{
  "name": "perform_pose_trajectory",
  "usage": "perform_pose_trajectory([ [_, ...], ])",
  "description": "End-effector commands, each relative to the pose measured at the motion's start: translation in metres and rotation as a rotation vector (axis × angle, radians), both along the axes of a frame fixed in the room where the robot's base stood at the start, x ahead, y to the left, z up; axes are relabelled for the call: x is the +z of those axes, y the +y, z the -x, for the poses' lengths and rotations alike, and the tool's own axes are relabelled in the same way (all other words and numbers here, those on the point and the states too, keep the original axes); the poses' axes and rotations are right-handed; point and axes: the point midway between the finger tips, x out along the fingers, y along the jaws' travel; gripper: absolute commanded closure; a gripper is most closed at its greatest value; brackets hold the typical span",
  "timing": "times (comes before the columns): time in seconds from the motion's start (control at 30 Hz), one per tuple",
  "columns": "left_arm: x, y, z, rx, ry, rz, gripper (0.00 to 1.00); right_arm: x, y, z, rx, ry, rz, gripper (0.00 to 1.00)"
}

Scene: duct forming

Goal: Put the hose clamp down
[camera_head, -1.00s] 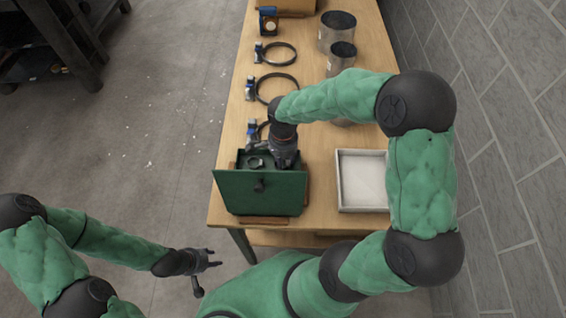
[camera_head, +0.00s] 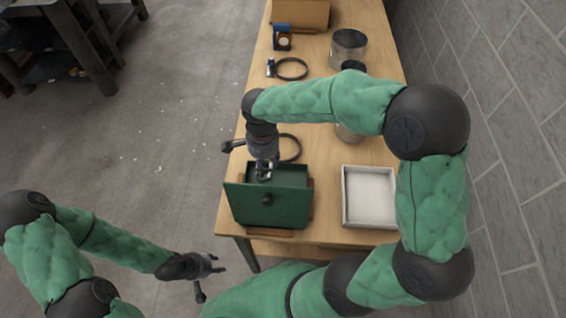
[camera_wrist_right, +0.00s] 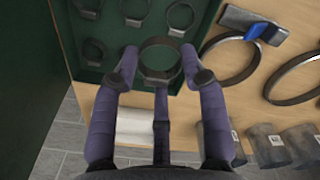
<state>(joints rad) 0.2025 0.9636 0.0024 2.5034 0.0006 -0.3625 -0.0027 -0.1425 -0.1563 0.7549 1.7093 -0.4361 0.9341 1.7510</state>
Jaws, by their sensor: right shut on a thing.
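My right gripper (camera_wrist_right: 160,80) is shut on a small hose clamp (camera_wrist_right: 160,73), a dark ring held upright between its purple fingers in the right wrist view. In the head view, this gripper (camera_head: 264,174) is over the green case (camera_head: 270,211) at the table's near left; the held clamp is hard to make out there. In the right wrist view, several smaller dark rings (camera_wrist_right: 92,48) sit on the green surface (camera_wrist_right: 118,72) beyond the clamp. I cannot tell whether the clamp touches the case. My left gripper (camera_head: 208,268) is open and empty, off the table.
Larger clamps (camera_head: 291,69) lie on the wooden table (camera_head: 330,200) beyond the case; my right arm hides some. A white tray (camera_head: 346,205) stands right of the case. Metal cylinders (camera_head: 349,46) and a cardboard box (camera_head: 301,13) are farther back. A grey wall borders the right.

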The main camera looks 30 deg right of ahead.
Motion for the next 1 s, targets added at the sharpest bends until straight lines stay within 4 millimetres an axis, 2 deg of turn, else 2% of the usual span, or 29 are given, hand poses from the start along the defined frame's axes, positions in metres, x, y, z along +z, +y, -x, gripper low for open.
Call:
perform_pose_trajectory([
  [0.1,0.006,0.0,0.0,0.0,0.0,0.0,0.6,0.012,0.025,-0.006,0.004,-0.001,0.0,0.79],
  [0.33,0.01,0.0,0.0,0.0,0.0,0.0,0.6,0.024,0.052,-0.012,0.001,-0.001,0.0,0.79],
  [0.73,0.013,0.0,0.0,0.0,0.0,0.0,0.6,0.031,0.06,-0.014,-0.002,-0.002,0.0,0.79],
  [0.83,0.022,0.0,0.0,0.0,0.0,0.0,0.6,0.046,0.06,-0.015,-0.002,-0.004,-0.001,0.79],
  [1.0,0.044,0.0,0.0,0.0,0.0,0.0,0.6,0.086,0.06,-0.015,-0.003,-0.005,-0.001,0.79],
])
